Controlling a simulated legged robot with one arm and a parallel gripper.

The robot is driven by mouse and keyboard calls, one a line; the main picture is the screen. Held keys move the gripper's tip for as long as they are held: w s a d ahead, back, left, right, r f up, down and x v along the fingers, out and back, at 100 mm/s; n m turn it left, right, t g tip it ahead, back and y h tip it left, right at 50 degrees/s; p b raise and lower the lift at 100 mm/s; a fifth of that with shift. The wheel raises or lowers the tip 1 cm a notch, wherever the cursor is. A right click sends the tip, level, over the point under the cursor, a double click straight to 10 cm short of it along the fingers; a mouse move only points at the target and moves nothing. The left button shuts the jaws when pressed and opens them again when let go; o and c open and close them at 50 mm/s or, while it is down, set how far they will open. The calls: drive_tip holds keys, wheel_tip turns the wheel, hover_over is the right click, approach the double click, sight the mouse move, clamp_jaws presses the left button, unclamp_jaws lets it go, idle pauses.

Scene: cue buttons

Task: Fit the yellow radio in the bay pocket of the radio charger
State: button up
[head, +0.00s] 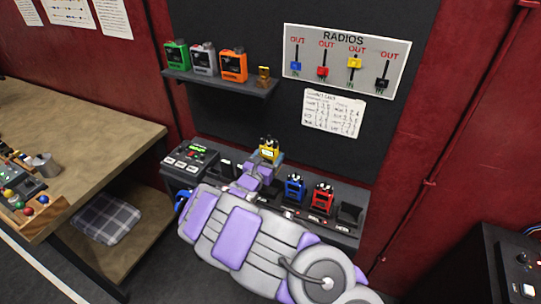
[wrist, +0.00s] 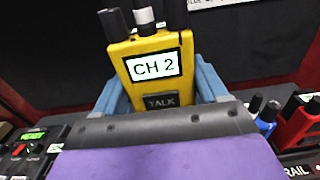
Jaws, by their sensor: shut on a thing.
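The yellow radio (head: 268,151) is held upright in my gripper (head: 266,158), above the back part of the radio charger (head: 348,236). In the wrist view the yellow radio (wrist: 160,62) shows "CH 2" and a TALK key, with the blue fingers of my gripper (wrist: 160,88) on either side; its lower end is hidden. The charger is a long black unit with several pockets along it. My arm covers much of its front, and I cannot read which pocket is marked bay. I cannot tell the radio's height above the pockets.
A blue radio (head: 294,188) and a red radio (head: 322,197) stand in charger pockets to the right. An empty pocket (head: 349,215) is at the right end. A shelf (head: 225,86) above holds green, grey and orange radios. A wooden bench (head: 85,125) stands left.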

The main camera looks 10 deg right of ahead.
drive_tip(key=shift+a+f, duration=0.4)
drive_tip(key=shift+a, duration=0.1)
drive_tip(key=shift+a+f, duration=0.1)
drive_tip(key=shift+f, duration=0.15)
drive_tip(key=shift+d+f+b, duration=0.3)
drive_tip(key=shift+f, duration=0.35)
drive_tip(key=shift+d+f+b, duration=0.3)
drive_tip(key=shift+f, duration=0.35)
drive_tip(key=shift+a+f, duration=0.15)
drive_tip(key=shift+f, duration=0.4)
drive_tip(key=shift+a+f, duration=0.25)
drive_tip(key=shift+a, duration=0.05)
drive_tip(key=shift+d, duration=0.1)
drive_tip(key=shift+d, duration=0.25)
drive_tip(key=shift+a+f+b, duration=0.2)
drive_tip(key=shift+a+b, duration=0.1)
drive_tip(key=shift+b, duration=0.05)
drive_tip(key=shift+d+f, duration=0.15)
